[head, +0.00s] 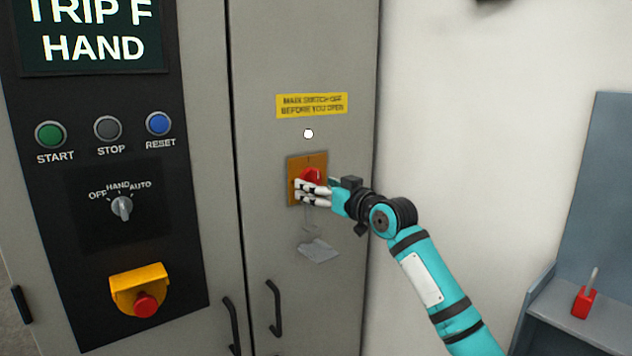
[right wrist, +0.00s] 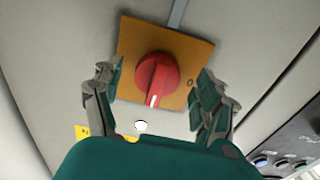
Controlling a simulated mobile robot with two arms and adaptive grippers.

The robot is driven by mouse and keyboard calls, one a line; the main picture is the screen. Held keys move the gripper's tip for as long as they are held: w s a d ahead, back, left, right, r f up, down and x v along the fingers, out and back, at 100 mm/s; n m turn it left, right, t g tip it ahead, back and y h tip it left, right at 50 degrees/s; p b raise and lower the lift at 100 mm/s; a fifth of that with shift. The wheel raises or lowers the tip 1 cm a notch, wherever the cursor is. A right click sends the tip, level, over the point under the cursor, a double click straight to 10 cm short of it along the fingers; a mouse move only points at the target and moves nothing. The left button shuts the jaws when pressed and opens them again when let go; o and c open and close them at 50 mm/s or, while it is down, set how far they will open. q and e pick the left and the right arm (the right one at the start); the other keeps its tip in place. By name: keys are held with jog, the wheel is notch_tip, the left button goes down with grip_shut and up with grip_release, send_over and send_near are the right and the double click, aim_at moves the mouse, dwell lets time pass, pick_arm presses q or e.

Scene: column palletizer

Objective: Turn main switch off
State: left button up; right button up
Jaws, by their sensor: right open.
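The main switch is a red rotary knob (head: 311,175) on an orange-yellow plate (head: 293,166) on the grey cabinet door. In the right wrist view the knob (right wrist: 157,76) has a white mark pointing toward my gripper, and the plate (right wrist: 193,62) shows a "0" to its right. My right gripper (head: 304,191) is at the switch in the head view. In the right wrist view its open fingers (right wrist: 158,90) stand on either side of the knob, with gaps on both sides. My left gripper is out of view.
A yellow label (head: 311,104) and a small white lamp (head: 308,134) are above the switch. A grey tag (head: 317,250) hangs below. Door handles (head: 273,308) and a black control panel (head: 125,230) are left. A red padlock (head: 583,302) sits on a shelf at right.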

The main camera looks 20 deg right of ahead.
jog(key=shift+w+a, duration=0.25)
jog(key=shift+w, duration=0.35)
jog(key=c, duration=1.1)
